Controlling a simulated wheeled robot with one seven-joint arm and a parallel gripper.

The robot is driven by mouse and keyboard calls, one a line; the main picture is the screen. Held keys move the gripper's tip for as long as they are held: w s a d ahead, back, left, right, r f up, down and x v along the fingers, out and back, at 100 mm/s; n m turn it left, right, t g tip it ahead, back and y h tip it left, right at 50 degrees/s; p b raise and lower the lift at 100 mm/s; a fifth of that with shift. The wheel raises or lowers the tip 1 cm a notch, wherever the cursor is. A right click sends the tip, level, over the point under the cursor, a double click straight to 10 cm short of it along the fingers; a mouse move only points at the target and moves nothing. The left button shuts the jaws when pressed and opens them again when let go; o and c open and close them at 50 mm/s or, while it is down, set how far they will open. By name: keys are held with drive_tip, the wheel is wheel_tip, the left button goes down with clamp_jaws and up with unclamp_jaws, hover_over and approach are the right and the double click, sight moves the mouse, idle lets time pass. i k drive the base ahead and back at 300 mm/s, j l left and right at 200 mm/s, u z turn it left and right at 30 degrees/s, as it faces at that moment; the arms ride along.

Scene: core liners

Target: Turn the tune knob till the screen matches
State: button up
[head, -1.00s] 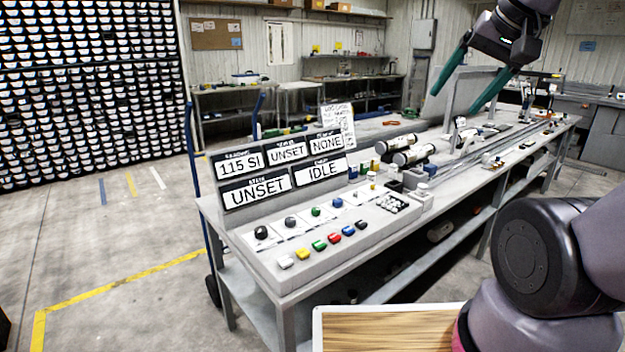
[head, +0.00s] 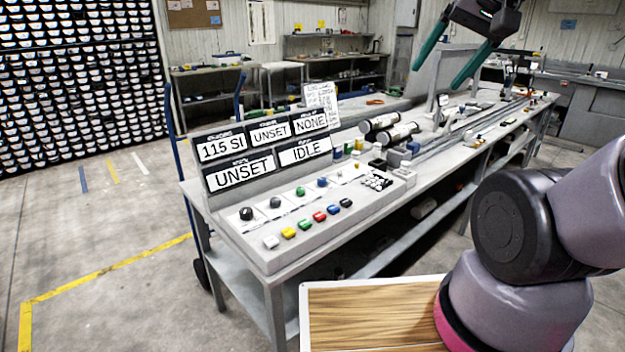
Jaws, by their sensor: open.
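The control panel (head: 262,244) sits on the near end of a long bench. Its screens read "115 SI" (head: 221,148), "UNSET" (head: 270,132), "NONE" (head: 311,122), "UNSET" (head: 243,174) and "IDLE" (head: 304,152). A row of knobs stands below them: a black knob (head: 246,213), a dark knob (head: 275,202), a green knob (head: 300,191) and a blue knob (head: 322,182). Their labels are too small to read, so I cannot tell which is the tune knob. My gripper (head: 435,79), with green fingers, is open and empty, raised well to the right of the panel.
Coloured buttons (head: 319,216) line the panel's front. Dark cylinders (head: 380,122) and a long rail (head: 470,129) lie farther along the bench. A paper sheet (head: 321,100) stands behind the screens. A blue upright handle (head: 182,150) stands left of the bench. The floor at left is clear.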

sight(322, 182)
drive_tip(key=i+l, duration=0.3)
drive_tip(key=i+l+u, duration=0.15)
drive_tip(key=i+l, duration=0.15)
drive_tip(key=l, duration=0.25)
drive_tip(key=i+l, duration=0.25)
drive_tip(key=l, duration=0.15)
drive_tip(key=i+l+u, duration=0.1)
drive_tip(key=i+l, duration=0.2)
drive_tip(key=l, duration=0.15)
drive_tip(key=u, duration=1.55)
drive_tip(key=k+j, duration=0.05)
